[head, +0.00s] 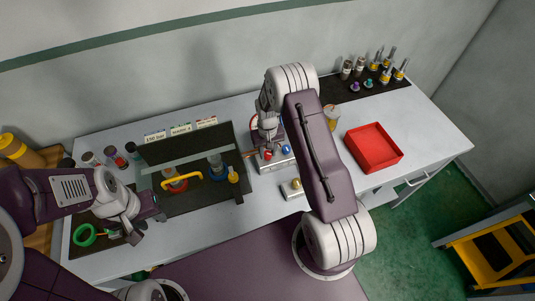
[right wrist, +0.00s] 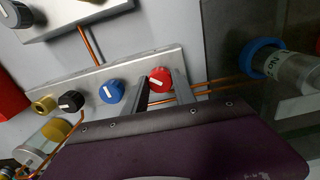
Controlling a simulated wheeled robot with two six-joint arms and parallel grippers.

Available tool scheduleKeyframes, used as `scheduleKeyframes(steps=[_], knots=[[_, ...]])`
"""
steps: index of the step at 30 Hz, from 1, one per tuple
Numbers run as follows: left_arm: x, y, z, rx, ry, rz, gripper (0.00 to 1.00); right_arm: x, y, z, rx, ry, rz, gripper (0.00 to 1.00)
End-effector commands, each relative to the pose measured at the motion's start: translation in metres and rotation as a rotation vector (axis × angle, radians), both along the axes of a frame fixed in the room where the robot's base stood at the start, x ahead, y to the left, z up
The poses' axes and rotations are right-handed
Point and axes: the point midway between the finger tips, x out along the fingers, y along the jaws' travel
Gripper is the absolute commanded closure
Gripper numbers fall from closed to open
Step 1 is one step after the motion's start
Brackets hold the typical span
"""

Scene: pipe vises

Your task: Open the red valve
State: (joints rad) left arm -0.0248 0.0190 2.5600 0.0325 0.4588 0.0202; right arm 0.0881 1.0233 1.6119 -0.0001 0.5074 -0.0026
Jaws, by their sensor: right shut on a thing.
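The red valve (right wrist: 160,78) is a round red knob with a white mark, on a metal manifold block (right wrist: 128,68). It also shows in the head view (head: 267,155), below my right arm. My right gripper (right wrist: 162,90) has its two fingers at either side of the red knob and is shut on it; the finger tips partly cover its lower edge. My left gripper (head: 153,207) hangs over the left end of the table, far from the valve, and its jaw gap is too small to make out.
A blue knob (right wrist: 112,91) and a black knob (right wrist: 71,101) sit beside the red one on the block. Copper pipes (right wrist: 200,88) run from it. A dark rack with a yellow handle (head: 182,176) stands left. A red tray (head: 373,149) lies right.

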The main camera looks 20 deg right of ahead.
Motion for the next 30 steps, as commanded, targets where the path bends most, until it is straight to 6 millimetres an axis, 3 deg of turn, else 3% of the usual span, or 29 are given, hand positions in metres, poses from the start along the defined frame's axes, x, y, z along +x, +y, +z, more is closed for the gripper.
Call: scheduleKeyframes(steps=[15, 30], knots=[[0.000, 0.000, -0.017, 0.000, 0.000, 0.000, 0.64, 0.002, 0.000, 0.000, -0.001, -0.006, 0.426, 1.00], [0.000, 0.000, -0.022, 0.000, 0.000, 0.000, 0.64, 0.002, 0.000, 0.001, -0.002, -0.006, 0.591, 1.00]])
